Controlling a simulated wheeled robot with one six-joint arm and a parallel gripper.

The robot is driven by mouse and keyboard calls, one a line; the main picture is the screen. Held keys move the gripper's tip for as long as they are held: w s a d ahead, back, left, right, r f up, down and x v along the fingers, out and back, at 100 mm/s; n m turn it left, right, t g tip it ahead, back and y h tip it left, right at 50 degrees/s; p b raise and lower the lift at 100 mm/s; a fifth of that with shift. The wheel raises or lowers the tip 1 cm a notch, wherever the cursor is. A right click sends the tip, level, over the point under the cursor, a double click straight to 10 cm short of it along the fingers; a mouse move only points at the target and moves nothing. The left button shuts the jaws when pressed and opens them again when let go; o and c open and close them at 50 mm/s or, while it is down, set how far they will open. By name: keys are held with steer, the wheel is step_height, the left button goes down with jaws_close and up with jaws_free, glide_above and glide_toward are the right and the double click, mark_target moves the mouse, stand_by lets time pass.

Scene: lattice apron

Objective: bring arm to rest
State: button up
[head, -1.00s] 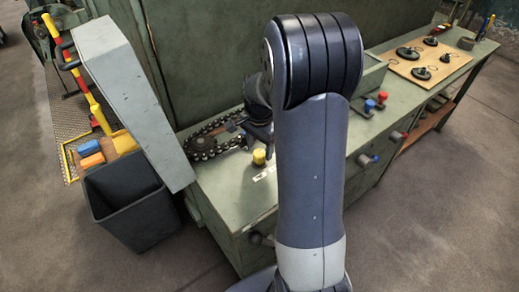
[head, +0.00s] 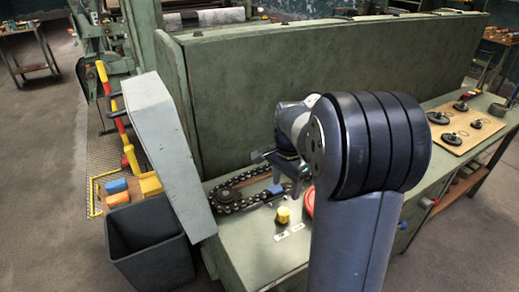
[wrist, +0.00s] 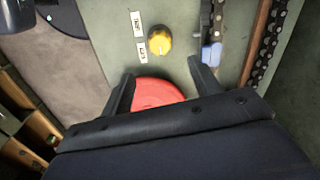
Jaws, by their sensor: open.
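My arm rises in front of the bench in the head view and bends over at its upper joint. My gripper (wrist: 160,76) is open, with its two dark fingers apart and nothing seen held between them. In the head view my gripper (head: 287,176) hangs above the bench top, near the chain, and my arm partly hides it. A red round part (wrist: 157,92) shows below and between the fingers. Its edge also shows beside my arm in the head view (head: 308,203).
A yellow knob (head: 283,215) and a chain loop (head: 226,203) are on the green bench (head: 262,252). A blue piece (wrist: 211,54) is beside the chain. A tilted grey panel (head: 165,140) stands above a dark bin (head: 150,250) at left. A board (head: 462,135) with dark parts is at right.

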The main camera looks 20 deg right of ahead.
mark_target(283, 211)
step_height(283, 211, down, 10)
steer(key=shift+f, duration=0.25)
steer(key=shift+n, duration=0.3)
stand_by(0.3)
